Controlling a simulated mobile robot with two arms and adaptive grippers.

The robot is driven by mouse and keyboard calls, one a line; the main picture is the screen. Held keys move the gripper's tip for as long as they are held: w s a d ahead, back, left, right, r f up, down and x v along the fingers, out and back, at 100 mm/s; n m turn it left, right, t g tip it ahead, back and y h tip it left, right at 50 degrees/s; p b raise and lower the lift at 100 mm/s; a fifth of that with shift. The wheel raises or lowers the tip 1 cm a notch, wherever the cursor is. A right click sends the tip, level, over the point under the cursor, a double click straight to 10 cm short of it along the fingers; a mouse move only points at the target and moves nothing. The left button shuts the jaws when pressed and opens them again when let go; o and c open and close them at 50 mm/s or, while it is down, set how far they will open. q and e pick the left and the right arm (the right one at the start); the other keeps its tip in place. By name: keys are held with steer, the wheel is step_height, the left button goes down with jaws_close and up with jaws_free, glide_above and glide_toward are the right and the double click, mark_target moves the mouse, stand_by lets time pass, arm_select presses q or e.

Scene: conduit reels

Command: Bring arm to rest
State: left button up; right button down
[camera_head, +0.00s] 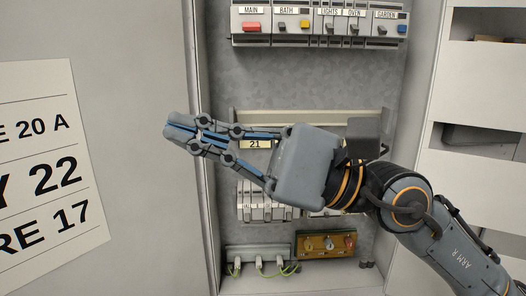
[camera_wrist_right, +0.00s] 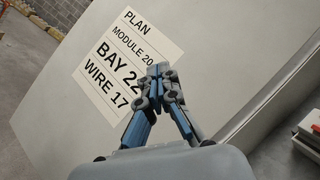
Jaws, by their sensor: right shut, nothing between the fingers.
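My right gripper (camera_head: 180,128) is shut and empty. In the head view its arm comes in from the lower right and crosses in front of an open electrical cabinet (camera_head: 300,80). The fingers point left, over the cabinet's left edge, in front of the grey door panel (camera_head: 130,90). In the right wrist view the shut fingertips (camera_wrist_right: 160,72) are in front of the plan sheet (camera_wrist_right: 125,60), which is on the grey panel. I cannot tell how far the tips are from the panel. My left gripper is not in view.
A row of breakers (camera_head: 320,25) with coloured switches sits at the cabinet's top. A lower module row (camera_head: 252,205) is partly hidden by my arm. A brass terminal block (camera_head: 325,246) and green-yellow wires (camera_head: 262,268) are at the bottom. White shelving (camera_head: 480,80) stands right.

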steer(key=w+d+f+n+t+h, duration=0.55)
steer(key=w+d+n+t, duration=0.2)
steer(key=n+t, duration=0.65)
steer(key=w+d+f+n+t+h, duration=0.4)
steer(key=w+d+n+t+h, duration=0.45)
steer(key=n, duration=0.85)
steer(key=s+d+f+m+g+h, duration=0.15)
steer(key=d+f+m+h, duration=0.25)
steer(key=f+m, duration=0.6)
steer(key=d+f+m+g+h, duration=0.3)
steer(key=d+f+m+h, duration=0.15)
steer(key=f, duration=0.95)
steer(key=s+d+f+m+g, duration=0.1)
steer(key=s+f+m+g, duration=0.2)
steer(key=s+f, duration=0.35)
steer(key=s+d+f+m+g, duration=0.2)
steer(key=s+f+m+g, duration=0.15)
steer(key=f, duration=0.55)
steer(key=s+f+m+g, duration=0.3)
steer(key=s+f+g, duration=0.55)
steer(key=s, duration=0.65)
step_height(320, 180, down, 28)
steer(key=s, duration=0.2)
steer(key=s+d+f+g, duration=0.1)
steer(key=s+d+f, duration=0.1)
steer(key=s+f, duration=1.4)
steer(key=shift+s+d+f+y, duration=0.15)
steer(key=shift+s+f+y, duration=0.05)
steer(key=shift+s+y, duration=0.15)
